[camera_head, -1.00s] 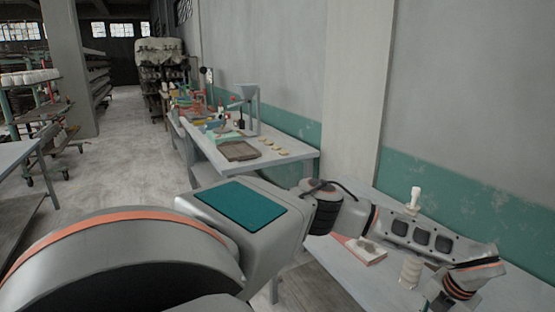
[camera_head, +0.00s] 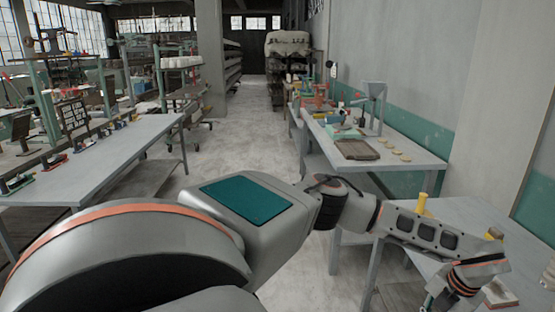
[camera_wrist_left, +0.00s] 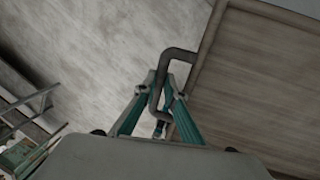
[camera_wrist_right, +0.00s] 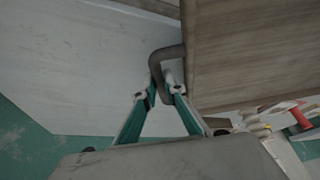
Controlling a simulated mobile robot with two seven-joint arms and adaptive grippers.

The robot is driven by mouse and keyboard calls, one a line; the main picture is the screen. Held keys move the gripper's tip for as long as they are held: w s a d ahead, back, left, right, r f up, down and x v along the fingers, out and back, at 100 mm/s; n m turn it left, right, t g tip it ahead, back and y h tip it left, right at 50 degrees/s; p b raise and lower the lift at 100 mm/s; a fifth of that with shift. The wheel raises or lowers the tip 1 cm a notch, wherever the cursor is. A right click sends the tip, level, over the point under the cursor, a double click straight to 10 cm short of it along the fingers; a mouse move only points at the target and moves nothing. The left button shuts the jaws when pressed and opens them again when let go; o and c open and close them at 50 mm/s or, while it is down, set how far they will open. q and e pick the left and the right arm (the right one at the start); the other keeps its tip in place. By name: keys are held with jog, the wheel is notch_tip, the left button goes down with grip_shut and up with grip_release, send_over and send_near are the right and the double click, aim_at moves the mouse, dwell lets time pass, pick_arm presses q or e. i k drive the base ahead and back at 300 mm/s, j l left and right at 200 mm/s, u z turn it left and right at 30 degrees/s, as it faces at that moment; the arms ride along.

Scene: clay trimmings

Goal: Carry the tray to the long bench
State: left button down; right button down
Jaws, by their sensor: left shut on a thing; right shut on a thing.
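A brown, wood-grained tray (camera_wrist_left: 265,75) fills the right of the left wrist view and also shows at the upper right of the right wrist view (camera_wrist_right: 245,50). My left gripper (camera_wrist_left: 163,95) is shut on one dark bent handle (camera_wrist_left: 180,54) at its edge. My right gripper (camera_wrist_right: 160,93) is shut on another such handle (camera_wrist_right: 157,62). Only part of the tray shows in each wrist view, and I cannot make it out in the head view. A long grey bench (camera_head: 100,160) stands at the left of the head view.
A nearer table (camera_head: 480,215) stands lower right, partly behind my arm. Open floor (camera_head: 235,130) runs between bench and tables.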

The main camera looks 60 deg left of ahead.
aim_at(92, 166)
jog(key=u, duration=2.45)
jog(key=i+l+u, duration=0.2)
jog(key=i, duration=0.3)
jog(key=i+l, duration=0.15)
jog(key=i, duration=0.2)
jog(key=i+l, duration=0.1)
jog(key=i, duration=0.25)
jog(key=i+z, duration=0.15)
jog(key=i, duration=0.95)
jog(key=i+z, duration=0.1)
jog(key=i, duration=1.05)
